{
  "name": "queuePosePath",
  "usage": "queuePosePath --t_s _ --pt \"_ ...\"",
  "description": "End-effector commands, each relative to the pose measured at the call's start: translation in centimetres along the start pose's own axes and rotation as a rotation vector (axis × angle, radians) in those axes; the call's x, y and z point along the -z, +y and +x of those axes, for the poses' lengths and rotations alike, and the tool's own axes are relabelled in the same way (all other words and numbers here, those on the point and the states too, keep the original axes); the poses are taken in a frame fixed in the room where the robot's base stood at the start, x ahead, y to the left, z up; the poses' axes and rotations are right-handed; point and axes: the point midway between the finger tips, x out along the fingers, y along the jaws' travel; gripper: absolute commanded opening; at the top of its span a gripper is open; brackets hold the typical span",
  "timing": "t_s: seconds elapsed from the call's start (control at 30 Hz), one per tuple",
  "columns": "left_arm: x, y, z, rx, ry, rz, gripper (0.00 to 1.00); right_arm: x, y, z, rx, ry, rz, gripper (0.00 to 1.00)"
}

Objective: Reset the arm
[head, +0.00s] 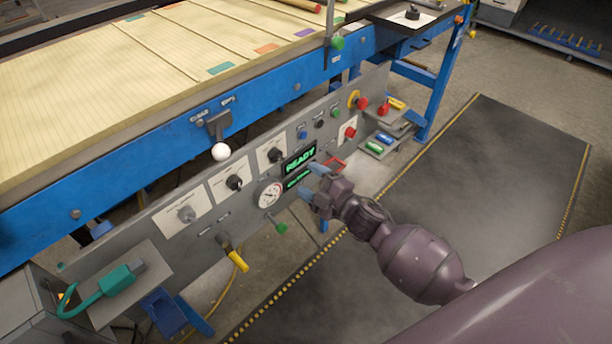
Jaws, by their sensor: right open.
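My right gripper (312,183) is open in the head view. Its two bluish fingertips are in front of the grey control panel (222,262), close to the lit green "READY" display (299,160). I see nothing between the fingers. Whether the fingertips touch the panel cannot be told. My right arm comes in from the lower right, over the dark mat. My left gripper is not in view.
The dark floor mat (500,170) at right is clear.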

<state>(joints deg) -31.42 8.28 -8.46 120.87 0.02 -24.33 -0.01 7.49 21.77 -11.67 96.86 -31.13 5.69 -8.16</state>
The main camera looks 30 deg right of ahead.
Motion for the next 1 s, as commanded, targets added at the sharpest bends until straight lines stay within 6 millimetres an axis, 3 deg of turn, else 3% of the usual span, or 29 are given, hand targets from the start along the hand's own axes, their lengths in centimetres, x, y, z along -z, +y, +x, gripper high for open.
queuePosePath --t_s 0.57,0.77,1.0 --pt "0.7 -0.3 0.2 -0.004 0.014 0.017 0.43 -0.3 -0.1 0.0 0.002 -0.017 0.013 0.63" --pt "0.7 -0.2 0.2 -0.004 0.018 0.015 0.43 -0.5 1.1 0.2 -0.016 -0.101 0.156 0.63" --pt "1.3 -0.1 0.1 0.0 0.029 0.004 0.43 0.2 0.5 -3.8 -0.018 -0.253 0.456 0.63"
